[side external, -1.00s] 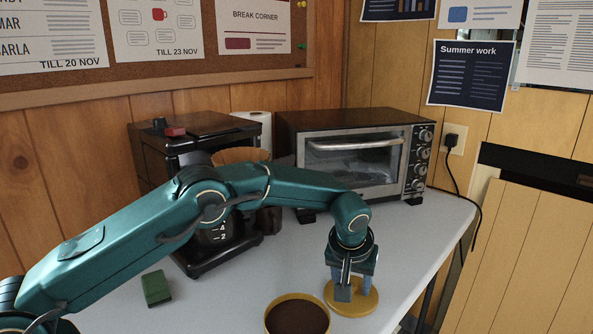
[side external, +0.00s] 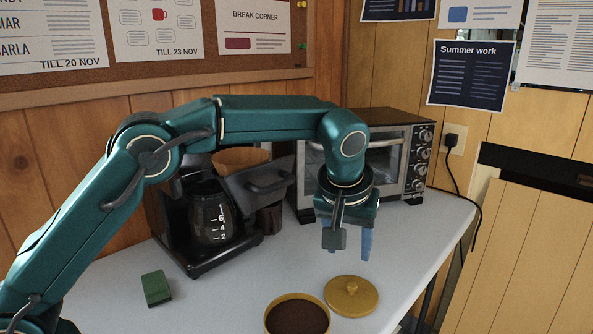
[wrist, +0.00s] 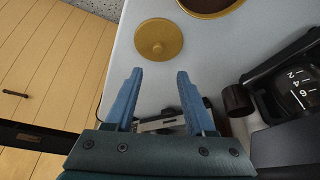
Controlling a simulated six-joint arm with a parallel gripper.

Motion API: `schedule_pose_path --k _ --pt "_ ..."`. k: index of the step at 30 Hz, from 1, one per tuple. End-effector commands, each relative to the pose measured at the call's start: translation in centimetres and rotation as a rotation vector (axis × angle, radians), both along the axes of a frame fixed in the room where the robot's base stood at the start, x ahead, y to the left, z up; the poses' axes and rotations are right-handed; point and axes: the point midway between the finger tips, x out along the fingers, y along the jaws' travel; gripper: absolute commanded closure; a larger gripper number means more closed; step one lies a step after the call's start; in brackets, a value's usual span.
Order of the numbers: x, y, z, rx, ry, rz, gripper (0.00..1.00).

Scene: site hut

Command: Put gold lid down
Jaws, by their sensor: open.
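The gold lid (side external: 351,296) is a round disc with a small knob, lying flat, knob up, on the light grey table near its front right edge. It also shows in the wrist view (wrist: 158,40), beyond my fingertips. Beside it on the left stands a gold canister (side external: 297,316), open and filled with something dark brown. Its rim is partly cut off at the top of the wrist view (wrist: 211,12). My gripper (side external: 347,246) is open and empty, above the lid and apart from it; its two blue fingers (wrist: 158,75) are spread with nothing between them.
A coffee maker with a glass carafe (side external: 213,218) stands at the back left and a toaster oven (side external: 408,165) at the back right. A dark brown cup (side external: 269,219) is between them. A green block (side external: 156,288) lies at left. The mid-table is clear.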

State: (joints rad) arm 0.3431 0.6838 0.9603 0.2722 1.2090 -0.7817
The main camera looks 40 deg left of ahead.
Motion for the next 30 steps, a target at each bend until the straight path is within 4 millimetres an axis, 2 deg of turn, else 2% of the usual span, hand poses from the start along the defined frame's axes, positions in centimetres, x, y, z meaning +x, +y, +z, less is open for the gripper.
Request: schedule_pose_path --k 5,9,14,19,24,30 --pt "-2.9 2.4 3.3 -0.008 -0.005 -0.059 0.45" --pt "-6.6 4.4 5.4 -0.013 -0.013 -0.126 0.45" --pt "-11.2 6.3 6.5 -0.013 -0.029 -0.197 0.45" --pt "-16.5 7.7 6.1 -0.008 -0.054 -0.269 0.45" --pt "-20.9 8.4 4.3 0.006 -0.080 -0.330 0.45" --pt "-23.5 8.6 2.5 0.018 -0.099 -0.371 0.45"
